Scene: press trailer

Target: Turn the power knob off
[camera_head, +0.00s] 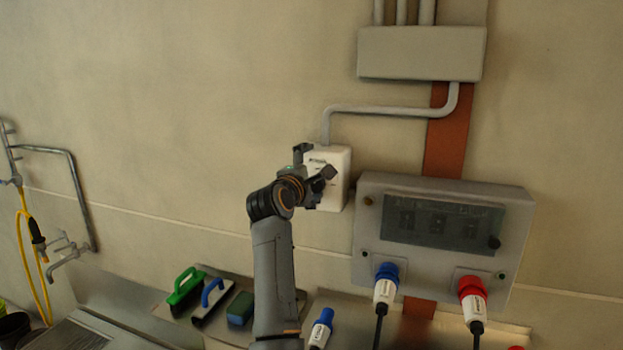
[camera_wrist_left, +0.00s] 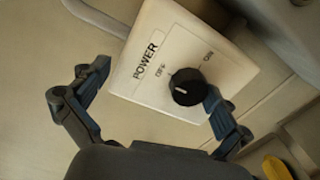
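The power knob (camera_wrist_left: 187,87) is a round black knob on a white box marked POWER, OFF and ON in the left wrist view. A small white mark shows on the knob; I cannot tell which label it points to. The white box (camera_head: 332,200) is on the wall in the head view, with its knob hidden behind my gripper. My left gripper (camera_head: 315,161) is open in front of the box. In the left wrist view, its right fingertip is right beside the knob, perhaps touching; its left fingertip is well apart from it. My right gripper is not in view.
A grey panel (camera_head: 452,265) with blue and red plugs is on the wall to the right. A grey conduit (camera_head: 385,110) runs above the white box. Brushes (camera_head: 187,287) lie below left. A tap with a yellow hose (camera_head: 30,245) is far left.

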